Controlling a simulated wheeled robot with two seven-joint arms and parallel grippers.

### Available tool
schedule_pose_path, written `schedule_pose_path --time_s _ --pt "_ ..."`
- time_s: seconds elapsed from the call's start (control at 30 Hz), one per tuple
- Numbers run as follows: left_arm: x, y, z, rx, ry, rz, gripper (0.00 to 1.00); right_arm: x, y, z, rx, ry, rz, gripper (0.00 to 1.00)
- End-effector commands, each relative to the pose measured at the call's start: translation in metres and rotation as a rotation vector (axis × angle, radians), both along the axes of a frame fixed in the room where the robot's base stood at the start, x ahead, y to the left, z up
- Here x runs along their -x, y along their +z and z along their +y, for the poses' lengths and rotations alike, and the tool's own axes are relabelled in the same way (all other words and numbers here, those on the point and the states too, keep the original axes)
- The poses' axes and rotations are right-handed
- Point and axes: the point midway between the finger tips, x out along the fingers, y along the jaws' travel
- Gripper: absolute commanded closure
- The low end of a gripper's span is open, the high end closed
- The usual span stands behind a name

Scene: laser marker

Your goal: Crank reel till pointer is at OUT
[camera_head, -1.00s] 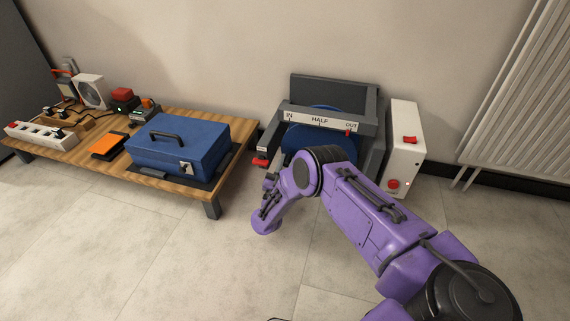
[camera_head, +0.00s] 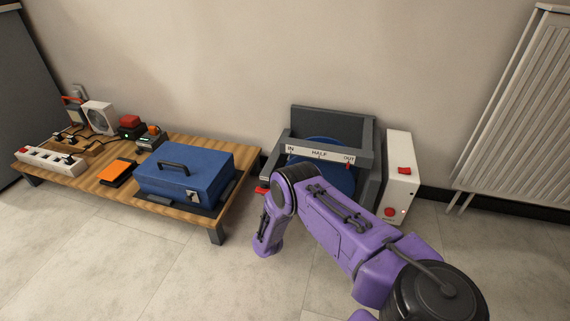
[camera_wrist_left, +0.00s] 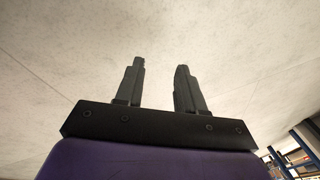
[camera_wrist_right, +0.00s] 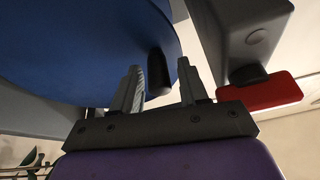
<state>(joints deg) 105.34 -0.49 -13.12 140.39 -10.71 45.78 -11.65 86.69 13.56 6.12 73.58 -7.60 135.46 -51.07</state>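The reel is a blue disc (camera_head: 338,178) in a dark grey frame (camera_head: 332,122), partly hidden by my purple right arm. Its light scale strip (camera_head: 320,155) reads IN, HALF, OUT from left to right. The red pointer (camera_head: 348,166) is at the OUT end, just under that label. In the right wrist view, a black crank handle (camera_wrist_right: 158,72) sticks out from the blue disc. My right gripper (camera_wrist_right: 160,80) is open, with the handle between or just beyond its fingertips; a firm hold does not show. My left gripper (camera_wrist_left: 160,70) is open and empty above the floor.
A red lever (camera_wrist_right: 262,95) on a grey bracket is close beside my right gripper. A white box (camera_head: 397,178) with red buttons stands right of the reel. A low wooden table (camera_head: 135,198) with a blue case (camera_head: 187,175) stands left. Floor in front is clear.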

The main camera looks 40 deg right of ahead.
Motion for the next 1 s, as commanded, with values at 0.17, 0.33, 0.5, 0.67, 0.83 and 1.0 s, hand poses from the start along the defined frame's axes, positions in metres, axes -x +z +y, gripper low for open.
schedule_pose_path --time_s 0.17,0.33,0.5,0.67,0.83,1.0 --pt "0.000 0.000 0.000 0.000 0.000 -0.001 0.62 0.000 0.000 0.000 0.000 -0.001 0.000 0.50" --pt "0.001 0.002 -0.001 0.002 0.001 0.006 0.62 0.001 -0.001 0.003 0.000 0.000 0.001 0.50" --pt "0.015 0.018 -0.012 0.039 0.019 0.082 0.62 0.014 -0.010 0.030 -0.001 0.005 0.004 0.50" --pt "0.031 0.031 -0.024 0.080 0.033 0.167 0.62 0.031 -0.025 0.062 -0.001 0.004 0.003 0.50" --pt "0.039 0.038 -0.031 0.101 0.039 0.215 0.62 0.043 -0.036 0.083 0.000 0.002 0.000 0.50" --pt "0.041 0.038 -0.033 0.106 0.041 0.228 0.62 0.046 -0.040 0.087 0.000 0.000 0.000 0.50"
